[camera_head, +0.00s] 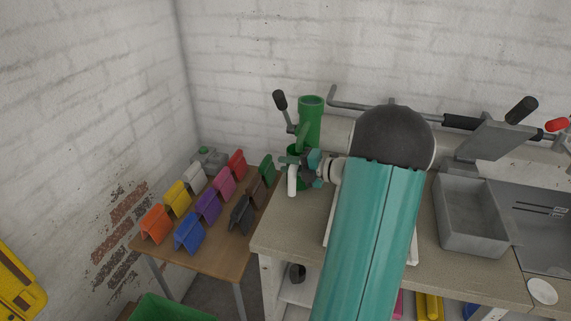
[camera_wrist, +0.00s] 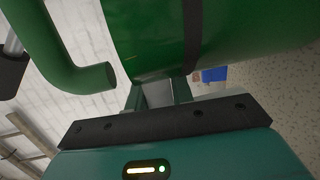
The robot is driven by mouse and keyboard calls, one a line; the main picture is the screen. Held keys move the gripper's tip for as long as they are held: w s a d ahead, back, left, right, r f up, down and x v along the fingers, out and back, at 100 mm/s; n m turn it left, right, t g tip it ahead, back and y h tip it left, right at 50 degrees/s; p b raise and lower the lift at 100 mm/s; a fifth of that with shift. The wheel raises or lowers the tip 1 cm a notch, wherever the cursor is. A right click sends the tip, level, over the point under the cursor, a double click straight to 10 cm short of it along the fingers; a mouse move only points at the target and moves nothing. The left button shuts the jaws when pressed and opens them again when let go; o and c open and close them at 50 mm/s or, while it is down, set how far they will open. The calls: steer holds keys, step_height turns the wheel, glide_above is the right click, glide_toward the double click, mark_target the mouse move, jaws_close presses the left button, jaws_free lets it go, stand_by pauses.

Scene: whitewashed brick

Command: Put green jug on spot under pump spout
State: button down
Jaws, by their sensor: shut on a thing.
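The green pump (camera_head: 311,112) stands at the back of the bench, with its black-gripped lever to the left. Its curved green spout (camera_wrist: 75,72) shows in the wrist view, its mouth close beside the rim end of the green jug (camera_wrist: 150,40). The jug has a dark band and fills the top of that view. In the head view the jug (camera_head: 295,151) is a small green part below the spout, mostly covered. My gripper (camera_wrist: 158,94) is shut on the jug's side; it also shows in the head view (camera_head: 308,160). The spot under the spout and the jug's base are hidden.
My teal arm covers the middle of the bench (camera_head: 275,232). A grey basin (camera_head: 470,215) sits to the right. A lower wooden table (camera_head: 215,252) at left holds several coloured folded pieces. Grey pipes and levers run along the back wall.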

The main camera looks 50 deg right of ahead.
steer(key=shift+s+d+r, duration=0.1)
steer(key=shift+s+d, duration=0.05)
steer(key=shift+s, duration=0.2)
steer(key=shift+w+f, duration=0.2)
steer(key=shift+f, duration=0.05)
steer(key=c, duration=1.3)
jaws_free()
steer(key=shift+s, duration=0.15)
steer(key=shift+c, duration=0.2)
steer(key=shift+o, duration=0.7)
steer(key=shift+r, duration=0.15)
steer(key=shift+s+d, duration=0.1)
steer(key=v, duration=1.1)
steer(key=shift+s, duration=0.3)
steer(key=shift+d+r, duration=0.1)
